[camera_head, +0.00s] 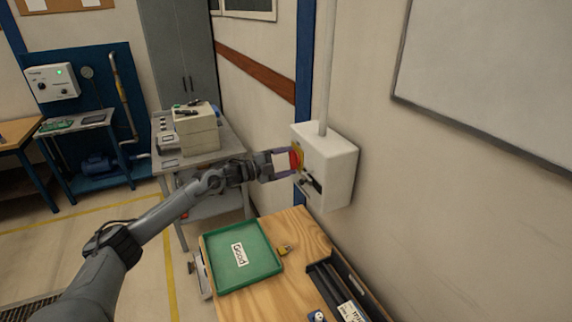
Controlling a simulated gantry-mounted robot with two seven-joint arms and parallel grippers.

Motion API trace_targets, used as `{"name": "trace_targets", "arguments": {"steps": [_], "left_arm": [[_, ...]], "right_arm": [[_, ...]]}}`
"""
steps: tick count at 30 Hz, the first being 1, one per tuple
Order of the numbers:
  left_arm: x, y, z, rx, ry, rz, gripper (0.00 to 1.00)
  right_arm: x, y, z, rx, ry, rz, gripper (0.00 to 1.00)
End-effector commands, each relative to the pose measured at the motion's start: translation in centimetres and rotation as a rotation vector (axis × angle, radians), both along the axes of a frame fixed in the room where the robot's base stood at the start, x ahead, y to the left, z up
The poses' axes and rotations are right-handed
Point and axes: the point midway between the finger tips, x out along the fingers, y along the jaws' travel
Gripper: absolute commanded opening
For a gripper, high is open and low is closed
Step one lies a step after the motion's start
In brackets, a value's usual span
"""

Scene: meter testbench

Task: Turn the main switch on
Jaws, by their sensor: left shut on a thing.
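The main switch, a red rotary knob (296,159) on a yellow plate, is on the left-facing side of a white wall box (333,170). My left arm reaches in from the lower left. My left gripper (287,161) is at the knob, with its jaws shut on it. The fingers partly cover the knob, so its exact angle is hard to tell. A dark latch or handle (311,182) sits below the knob on the same box. My right gripper is not in view.
Below the box is a wooden table with a green tray (208,284) labelled Good, a small brass padlock (285,249) and a black bin (338,290). A grey cart (228,133) with stacked boxes stands behind my left arm. A conduit (328,70) rises from the box.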

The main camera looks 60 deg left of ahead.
Motion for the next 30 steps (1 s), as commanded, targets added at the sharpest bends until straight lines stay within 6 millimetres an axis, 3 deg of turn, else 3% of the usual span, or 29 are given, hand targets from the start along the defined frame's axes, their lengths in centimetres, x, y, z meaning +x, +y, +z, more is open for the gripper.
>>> {"name": "trace_targets", "arguments": {"steps": [13,30], "left_arm": [[0.0,-0.05,-0.09,0.283,-0.035,-0.001,0.44],[0.01,-0.03,0.0,0.347,-0.046,-0.001,0.44]], "right_arm": [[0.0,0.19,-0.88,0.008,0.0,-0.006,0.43],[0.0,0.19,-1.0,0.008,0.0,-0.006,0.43]]}}
